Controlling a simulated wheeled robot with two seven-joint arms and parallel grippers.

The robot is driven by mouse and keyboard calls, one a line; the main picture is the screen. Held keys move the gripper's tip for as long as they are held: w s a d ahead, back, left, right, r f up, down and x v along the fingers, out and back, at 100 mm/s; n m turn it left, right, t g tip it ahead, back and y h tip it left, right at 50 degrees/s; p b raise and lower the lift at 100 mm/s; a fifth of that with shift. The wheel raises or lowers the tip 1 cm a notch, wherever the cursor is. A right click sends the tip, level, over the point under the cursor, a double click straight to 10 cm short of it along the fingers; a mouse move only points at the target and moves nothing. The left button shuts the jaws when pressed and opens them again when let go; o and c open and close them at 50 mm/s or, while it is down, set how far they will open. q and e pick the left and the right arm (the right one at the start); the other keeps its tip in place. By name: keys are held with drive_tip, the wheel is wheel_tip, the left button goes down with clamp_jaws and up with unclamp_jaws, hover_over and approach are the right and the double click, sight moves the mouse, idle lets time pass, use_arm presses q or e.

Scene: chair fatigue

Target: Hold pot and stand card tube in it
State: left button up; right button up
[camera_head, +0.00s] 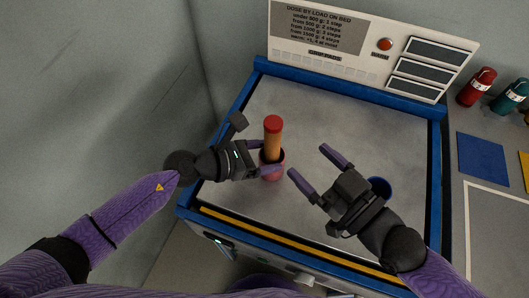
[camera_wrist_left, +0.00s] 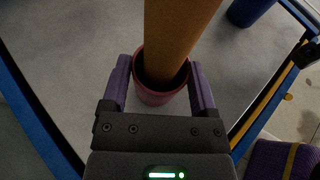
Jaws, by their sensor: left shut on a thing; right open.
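The card tube (camera_head: 272,137) is brown with a red cap and stands roughly upright in the pink-red pot (camera_head: 273,172) on the grey bed. In the left wrist view the brown tube (camera_wrist_left: 176,40) goes down inside the rim of the pot (camera_wrist_left: 158,97). My left gripper (camera_head: 268,158) is shut on the pot, with one purple finger on each side of it. My right gripper (camera_head: 315,169) is open and empty, to the right of the pot and tube, apart from both.
A blue cup-like thing (camera_head: 380,187) stands behind my right gripper. Blue rails (camera_head: 350,88) edge the grey bed (camera_head: 345,115). A panel with a red button (camera_head: 385,44) stands at the back. Red (camera_head: 477,86) and green (camera_head: 509,97) bottles stand at the right.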

use_arm(q)
drive_tip(key=o, duration=1.1)
drive_tip(key=v, duration=1.2)
drive_tip(key=shift+s+f, duration=0.1)
drive_tip(key=shift+s, duration=0.05)
